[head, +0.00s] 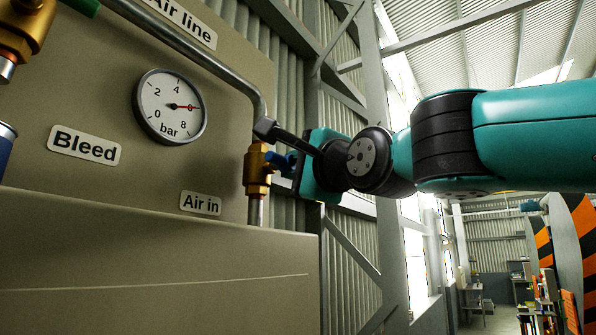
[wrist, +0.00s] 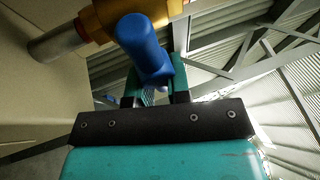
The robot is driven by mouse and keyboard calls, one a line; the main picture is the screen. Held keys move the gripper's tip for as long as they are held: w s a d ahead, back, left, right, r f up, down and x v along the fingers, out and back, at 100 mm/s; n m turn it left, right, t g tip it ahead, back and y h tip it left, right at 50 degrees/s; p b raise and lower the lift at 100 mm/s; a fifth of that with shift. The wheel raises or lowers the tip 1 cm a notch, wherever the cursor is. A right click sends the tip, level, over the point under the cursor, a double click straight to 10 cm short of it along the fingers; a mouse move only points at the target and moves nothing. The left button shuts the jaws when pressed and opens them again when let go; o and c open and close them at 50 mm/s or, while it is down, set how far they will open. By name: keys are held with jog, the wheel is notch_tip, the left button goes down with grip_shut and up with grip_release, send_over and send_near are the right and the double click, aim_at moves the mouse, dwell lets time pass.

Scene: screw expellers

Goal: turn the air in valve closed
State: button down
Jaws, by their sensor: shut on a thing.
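The air in valve has a brass body (head: 257,172) on a vertical pipe, just above and right of the "Air in" label (head: 200,203). Its blue handle (head: 279,160) sticks out to the right of the body, across the pipe, in the head view. My gripper (head: 291,164) is at the handle's right, shut on its outer part. In the wrist view the blue handle (wrist: 146,45) runs from the brass body (wrist: 118,14) down between the fingers of my gripper (wrist: 156,83). The fingers partly hide the handle's end.
A bent metal pipe (head: 225,75) runs down to the valve from above. A round pressure gauge (head: 170,107) has its red needle pointing right. A "Bleed" label (head: 84,145) and another brass valve (head: 27,27) are at left. A grey frame post (head: 375,130) stands behind my arm.

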jog(key=shift+f+m, duration=0.1)
jog(key=shift+m, duration=0.2)
jog(key=c, duration=1.1)
grip_release()
jog(key=shift+b+v, duration=8.8)
jog(key=shift+b, duration=0.45)
